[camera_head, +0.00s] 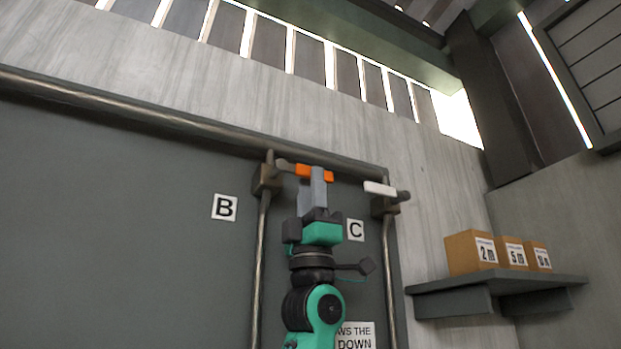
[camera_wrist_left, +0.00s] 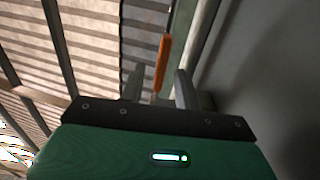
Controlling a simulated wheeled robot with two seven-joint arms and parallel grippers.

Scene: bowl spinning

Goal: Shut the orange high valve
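The orange valve handle (camera_head: 303,169) lies roughly level at the upper end of the left vertical pipe, on a stem by the brown valve body (camera_head: 267,179). My left gripper (camera_head: 317,184) is raised in front of the handle and covers its middle part. In the left wrist view, the orange handle (camera_wrist_left: 161,64) stands between the two grey fingers of my left gripper (camera_wrist_left: 160,88). The fingers are apart, and a gap shows on each side of the handle. My right gripper is not in view.
A second valve with a white handle (camera_head: 380,188) sits just to the right on another vertical pipe. A thick pipe (camera_head: 190,123) runs above. Signs B (camera_head: 224,207) and C (camera_head: 355,230) are on the wall. A shelf (camera_head: 495,283) with boxes (camera_head: 470,252) stands at right.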

